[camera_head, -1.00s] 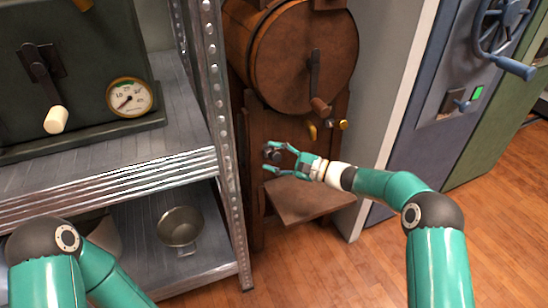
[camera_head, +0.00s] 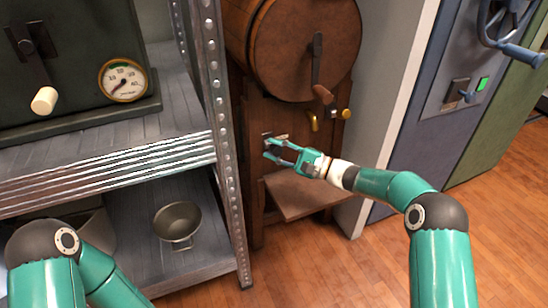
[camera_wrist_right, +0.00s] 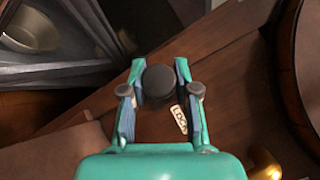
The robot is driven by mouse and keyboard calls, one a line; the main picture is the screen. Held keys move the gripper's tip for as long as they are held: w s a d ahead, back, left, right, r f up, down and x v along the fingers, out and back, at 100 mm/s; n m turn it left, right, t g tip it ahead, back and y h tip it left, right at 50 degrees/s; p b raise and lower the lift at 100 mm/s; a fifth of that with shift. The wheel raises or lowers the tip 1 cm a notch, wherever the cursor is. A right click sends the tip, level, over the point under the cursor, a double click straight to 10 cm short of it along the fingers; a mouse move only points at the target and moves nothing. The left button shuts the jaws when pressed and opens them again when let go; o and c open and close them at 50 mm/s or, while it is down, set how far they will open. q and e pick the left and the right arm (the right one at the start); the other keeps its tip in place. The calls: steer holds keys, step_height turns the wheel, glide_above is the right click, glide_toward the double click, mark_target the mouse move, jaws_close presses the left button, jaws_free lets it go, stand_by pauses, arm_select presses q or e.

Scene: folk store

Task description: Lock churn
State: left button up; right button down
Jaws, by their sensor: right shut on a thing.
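The wooden churn (camera_head: 305,50) has a round barrel on a dark wooden stand, with a crank handle hanging on its front. A dark round knob (camera_wrist_right: 158,82) is on the stand's front, beside a small plate reading LOCK (camera_wrist_right: 178,119). The plate also shows in the head view (camera_head: 282,137). My right gripper (camera_head: 270,150) is shut on the knob, with one finger on each side of it in the right wrist view (camera_wrist_right: 158,85). In the head view the fingers mostly hide the knob. My left arm shows at the lower left; its gripper is out of view.
A brass tap (camera_head: 313,121) and a brass knob (camera_head: 345,114) are just right of the right gripper. A wooden shelf (camera_head: 305,197) juts out below it. A metal rack (camera_head: 222,140) with a pan (camera_head: 178,222) stands close on the left.

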steer(key=shift+s+f+n+y+b, duration=0.1)
steer(key=shift+f+n+y+b, duration=0.3)
steer(key=shift+f+b, duration=0.4)
steer(key=shift+f+n+y+p, duration=0.1)
steer(key=shift+n+y+p, duration=0.2)
steer(key=shift+n+y, duration=0.2)
steer(key=shift+s+f+n+y, duration=0.1)
steer(key=shift+f+n+y, duration=0.15)
steer(key=shift+n+y, duration=0.55)
steer(key=c, duration=0.8)
jaws_free()
steer(key=shift+c, duration=0.2)
steer(key=shift+r, duration=0.1)
steer(key=v, duration=1.2)
steer(key=shift+d, duration=0.1)
